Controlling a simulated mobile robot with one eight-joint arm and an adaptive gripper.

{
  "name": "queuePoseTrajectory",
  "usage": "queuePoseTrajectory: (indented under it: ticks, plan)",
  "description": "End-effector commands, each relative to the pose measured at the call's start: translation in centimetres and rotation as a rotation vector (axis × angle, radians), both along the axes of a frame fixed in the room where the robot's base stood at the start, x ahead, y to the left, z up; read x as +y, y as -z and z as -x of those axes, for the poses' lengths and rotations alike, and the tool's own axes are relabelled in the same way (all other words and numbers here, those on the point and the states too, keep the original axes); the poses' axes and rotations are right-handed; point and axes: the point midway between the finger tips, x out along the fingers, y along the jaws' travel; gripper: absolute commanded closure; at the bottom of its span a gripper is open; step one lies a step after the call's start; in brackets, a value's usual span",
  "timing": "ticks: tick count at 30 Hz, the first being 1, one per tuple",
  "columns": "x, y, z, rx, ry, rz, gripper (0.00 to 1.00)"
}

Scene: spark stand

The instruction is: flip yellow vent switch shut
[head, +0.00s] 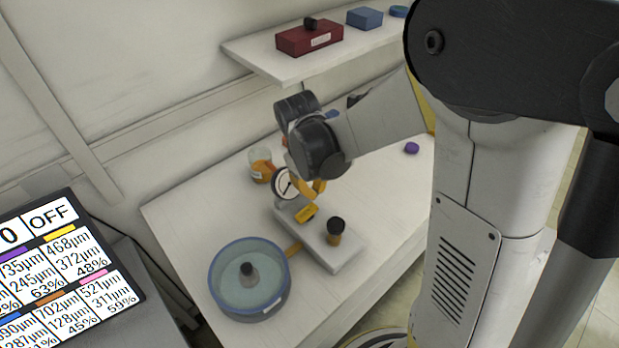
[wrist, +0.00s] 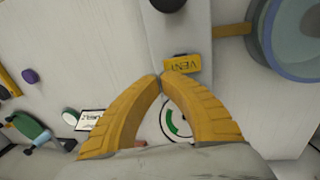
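The yellow vent switch (head: 306,213) is a small block on the pale stand (head: 340,256), beside the round gauge (head: 286,183). In the wrist view the switch (wrist: 183,65) reads "VENT", upside down, just beyond my fingertips and slightly right. My gripper (wrist: 161,77) has yellow fingers whose tips meet with nothing between them. In the head view my gripper (head: 318,189) hangs just above the switch, near the gauge. I cannot tell whether the tips touch the switch. The gauge (wrist: 177,124) is partly hidden behind my fingers in the wrist view.
A dark-capped knob (head: 335,230) stands on the stand's near end. A blue-rimmed round vessel (head: 249,280) sits at left, joined by a yellow tube. An orange jar (head: 262,168) stands behind. A shelf (head: 290,68) hangs above. A purple item (head: 411,148) lies at right on open table.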

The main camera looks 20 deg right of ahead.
Motion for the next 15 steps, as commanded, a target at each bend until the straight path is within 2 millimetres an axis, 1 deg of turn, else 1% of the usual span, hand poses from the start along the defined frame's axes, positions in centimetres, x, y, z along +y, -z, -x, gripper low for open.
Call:
queuePoseTrajectory:
  ticks: [1, 6, 10, 15]
  plan:
    - [-0.2, 1.2, -0.1, 0.000, 0.001, 0.000, 1.00]
    - [-0.5, 3.4, -0.2, 0.000, 0.000, 0.000, 1.00]
    - [-0.6, 4.0, -0.3, 0.000, 0.000, 0.000, 1.00]
    - [-0.7, 4.2, -0.3, 0.000, -0.001, 0.000, 1.00]
